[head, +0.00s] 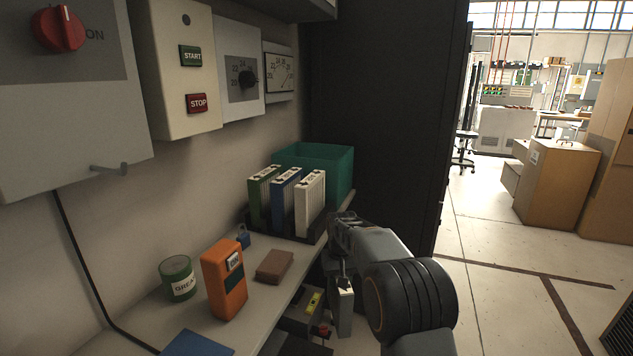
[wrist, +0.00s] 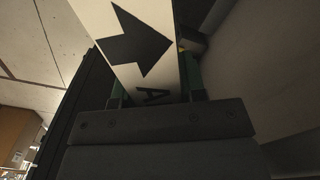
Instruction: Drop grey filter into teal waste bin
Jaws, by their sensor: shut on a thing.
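My gripper (head: 342,272) is shut on the grey filter (head: 343,308), which hangs below it just off the shelf's right edge. In the wrist view the filter (wrist: 135,40) shows a pale face with a black arrow and a letter, between the green-padded fingers (wrist: 155,90). The teal waste bin (head: 338,178) stands at the far end of the shelf, behind the filter rack and beyond my gripper. Its inside is mostly hidden.
A dark rack (head: 290,232) holds green (head: 262,200), blue (head: 285,200) and white (head: 311,204) filters in front of the bin. An orange meter (head: 224,282), grease tin (head: 178,279), brown block (head: 274,266) and blue padlock (head: 243,238) stand on the shelf (head: 205,326). A dark cabinet (head: 385,110) rises behind.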

